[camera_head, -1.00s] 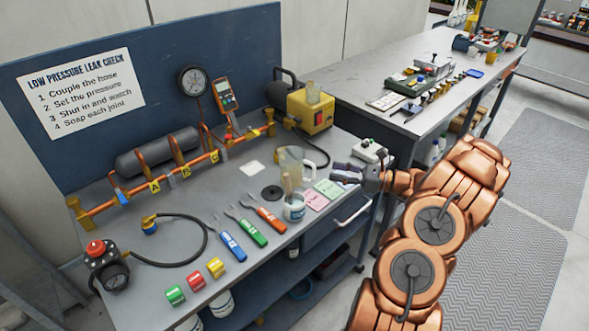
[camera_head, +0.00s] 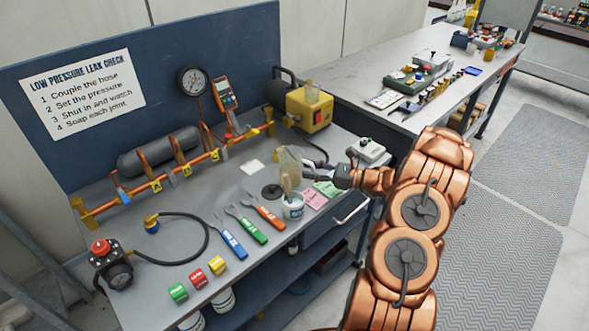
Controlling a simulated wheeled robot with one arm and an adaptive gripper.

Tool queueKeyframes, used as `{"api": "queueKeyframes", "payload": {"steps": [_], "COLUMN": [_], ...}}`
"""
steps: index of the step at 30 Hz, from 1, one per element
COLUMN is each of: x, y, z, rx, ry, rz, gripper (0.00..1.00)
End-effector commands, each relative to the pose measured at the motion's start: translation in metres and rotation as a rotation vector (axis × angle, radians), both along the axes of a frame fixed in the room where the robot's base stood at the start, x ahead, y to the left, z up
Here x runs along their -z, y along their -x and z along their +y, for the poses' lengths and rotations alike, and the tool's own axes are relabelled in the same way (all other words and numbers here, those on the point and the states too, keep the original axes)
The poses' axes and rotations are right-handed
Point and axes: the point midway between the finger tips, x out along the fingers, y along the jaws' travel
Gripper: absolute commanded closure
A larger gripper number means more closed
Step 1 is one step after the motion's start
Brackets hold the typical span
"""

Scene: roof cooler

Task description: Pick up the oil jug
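The oil jug (camera_head: 288,163) is a clear, pale jug standing upright on the grey bench, behind a small white tub (camera_head: 293,207) with a brush in it. Its handle side faces right, toward my gripper. My gripper (camera_head: 318,167) comes in from the right, low over the bench, with its fingertips at or very close to the handle. The fingers are small and overlap the jug's right side in this view. I cannot tell whether they touch the handle or how far apart they are.
A yellow pump (camera_head: 309,108) stands behind the jug, its black hose running close to my gripper. A white switch box (camera_head: 369,152) is right of my gripper. Pink and green cards (camera_head: 315,199) lie in front. Colored-handled tools (camera_head: 268,216) lie to the left.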

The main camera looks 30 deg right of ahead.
Motion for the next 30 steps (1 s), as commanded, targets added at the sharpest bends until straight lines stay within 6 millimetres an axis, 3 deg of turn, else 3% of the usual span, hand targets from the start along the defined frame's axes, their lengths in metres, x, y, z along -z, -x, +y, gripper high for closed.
{"api": "queueKeyframes", "payload": {"steps": [1, 12, 30], "x": [0.0000, -0.0001, -0.0004], "y": [0.0001, 0.0003, 0.0003], "z": [-0.0001, -0.0003, -0.0003], "rx": [0.000, 0.000, 0.000], "ry": [0.000, 0.000, 0.000], "rz": [0.000, 0.000, 0.000], "gripper": [0.63, 1.00, 1.00]}}
